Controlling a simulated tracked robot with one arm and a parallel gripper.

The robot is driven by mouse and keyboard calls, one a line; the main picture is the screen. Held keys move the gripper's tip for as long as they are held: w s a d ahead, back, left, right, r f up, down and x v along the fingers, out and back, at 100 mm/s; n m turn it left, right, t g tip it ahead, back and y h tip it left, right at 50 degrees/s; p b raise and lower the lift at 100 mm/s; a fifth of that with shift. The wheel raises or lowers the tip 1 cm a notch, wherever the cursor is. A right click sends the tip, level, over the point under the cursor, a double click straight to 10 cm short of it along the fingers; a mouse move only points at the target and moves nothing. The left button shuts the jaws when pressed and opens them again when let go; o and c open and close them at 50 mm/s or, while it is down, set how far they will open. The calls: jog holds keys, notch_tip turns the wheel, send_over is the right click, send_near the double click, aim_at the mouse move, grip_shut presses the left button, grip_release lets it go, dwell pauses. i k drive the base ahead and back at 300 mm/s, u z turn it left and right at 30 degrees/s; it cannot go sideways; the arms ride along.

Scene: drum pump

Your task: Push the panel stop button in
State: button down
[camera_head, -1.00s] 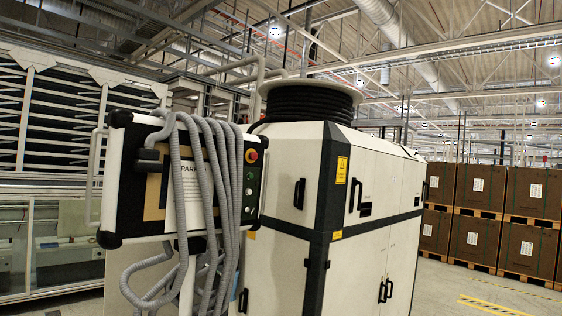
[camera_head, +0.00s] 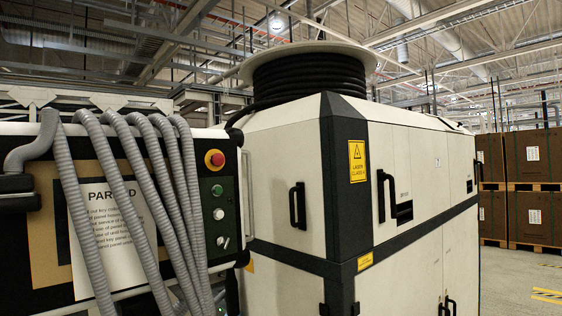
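The red stop button (camera_head: 217,159) sits on a yellow ring at the top of a dark control strip on the panel (camera_head: 222,249), in the upper right part of the panel face. Below it are a green button (camera_head: 217,190), a white button (camera_head: 219,213) and another small control (camera_head: 221,240). The stop button is fully visible, with nothing in front of it. Grey corrugated hoses (camera_head: 160,197) hang over the panel to its left. My gripper does not show in the view.
A paper headed "PARKED" (camera_head: 112,240) is on the panel behind the hoses. A large white cabinet (camera_head: 285,190) with black handles and a coil of black hose (camera_head: 305,78) on top stands close on the right. Brown crates (camera_head: 530,158) stand far right; floor there is clear.

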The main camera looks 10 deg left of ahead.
aim_at(217, 159)
jog(key=u, duration=0.35)
jog(key=i, duration=1.6)
jog(key=u, duration=0.8)
